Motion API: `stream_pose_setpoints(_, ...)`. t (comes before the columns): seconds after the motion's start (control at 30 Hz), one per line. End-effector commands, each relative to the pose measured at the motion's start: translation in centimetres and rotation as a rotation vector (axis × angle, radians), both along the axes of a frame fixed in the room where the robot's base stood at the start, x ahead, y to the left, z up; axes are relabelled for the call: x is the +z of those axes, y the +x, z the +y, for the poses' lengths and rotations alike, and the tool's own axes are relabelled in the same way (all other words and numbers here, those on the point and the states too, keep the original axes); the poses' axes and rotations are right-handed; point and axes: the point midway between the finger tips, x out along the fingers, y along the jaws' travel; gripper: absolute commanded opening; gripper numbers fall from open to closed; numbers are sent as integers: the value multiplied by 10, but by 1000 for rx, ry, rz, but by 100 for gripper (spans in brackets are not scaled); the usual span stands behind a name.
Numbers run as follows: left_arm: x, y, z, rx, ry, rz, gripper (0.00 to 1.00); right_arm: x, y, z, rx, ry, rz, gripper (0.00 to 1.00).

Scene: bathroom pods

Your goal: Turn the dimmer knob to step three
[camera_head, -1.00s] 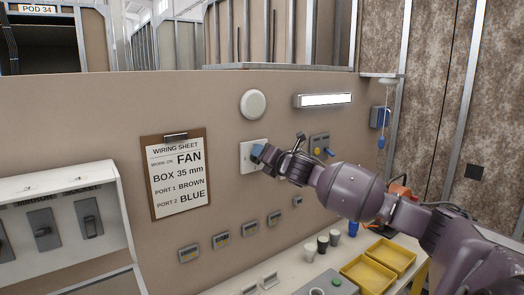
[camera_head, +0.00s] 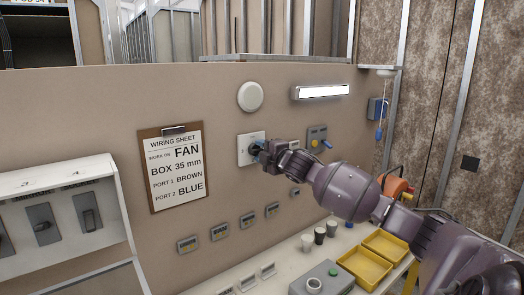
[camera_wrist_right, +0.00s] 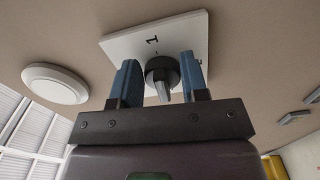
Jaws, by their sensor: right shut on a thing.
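The dimmer is a white square plate (camera_head: 243,143) on the beige wall. In the right wrist view the plate (camera_wrist_right: 125,45) bears a black round knob (camera_wrist_right: 161,70) with a grey pointer; a "1" is printed beside the knob. My right gripper (camera_head: 257,149) is at the plate. In the head view the gripper hides most of the knob. Other step marks cannot be read. My left gripper is not in view.
A round white disc (camera_head: 250,97) and a lit lamp (camera_head: 322,92) are above the plate. A wiring sheet (camera_head: 175,170) hangs to the left. A grey switch box (camera_head: 317,138) is to the right. Below are small labelled wall fittings, yellow trays (camera_head: 365,266) and a bench.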

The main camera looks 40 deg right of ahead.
Motion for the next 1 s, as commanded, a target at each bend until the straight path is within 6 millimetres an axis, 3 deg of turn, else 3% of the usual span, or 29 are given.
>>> stream_pose_setpoints(1.0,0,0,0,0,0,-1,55,-13,1,7,-1,964,-107,17)
